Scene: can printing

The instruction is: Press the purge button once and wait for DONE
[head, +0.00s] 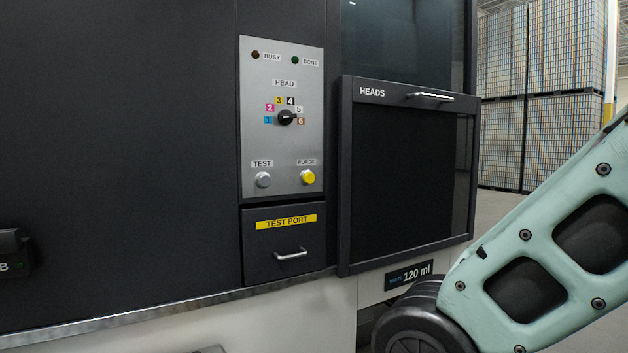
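The yellow purge button (308,177) sits at the lower right of the grey control panel (260,140), under a PURGE label. The DONE lamp (295,60) at the panel's top right looks dark green and unlit. The BUSY lamp (255,55) at the top left looks dark red and unlit. A black selector knob (286,118) is in the panel's middle, ringed by coloured numbers 1 to 6; its exact setting is hard to tell. My gripper is not in view. Only a pale green link of my arm shows at the lower right, apart from the panel.
A silver test button (263,180) is left of the purge button. Below is the closed TEST PORT drawer (260,240) with a handle. The closed HEADS door (410,180) stands out right of the panel. Stacked pallets (540,95) are far behind. The space before the panel looks clear.

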